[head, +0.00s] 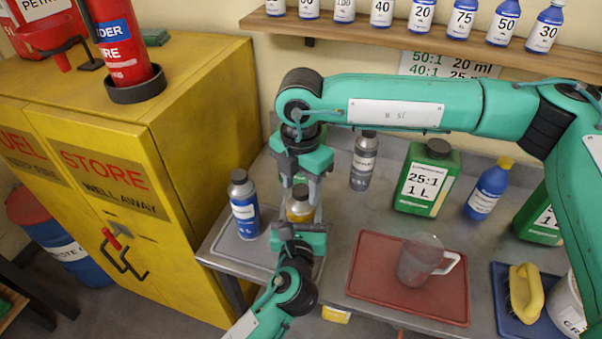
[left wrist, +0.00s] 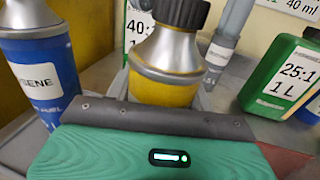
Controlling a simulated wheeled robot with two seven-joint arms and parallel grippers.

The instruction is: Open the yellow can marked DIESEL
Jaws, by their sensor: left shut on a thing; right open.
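The yellow can (head: 300,208) stands upright on a grey tray at the left end of the bench. In the left wrist view the can (left wrist: 160,88) shows a silver shoulder and a dark ribbed cap (left wrist: 182,12). No DIESEL marking can be read on it. My left gripper (head: 300,222) is shut on the can's body from the near side. My right gripper (head: 301,188) points down over the can's top, with its fingers open. The right gripper and its wrist partly hide the cap in the head view.
A blue can (head: 244,205) stands close left of the yellow can on the tray (head: 236,248). A grey bottle (head: 363,163) and a green 25:1 can (head: 427,180) stand behind. A red tray (head: 365,270) with a clear jug (head: 418,262) lies to the right.

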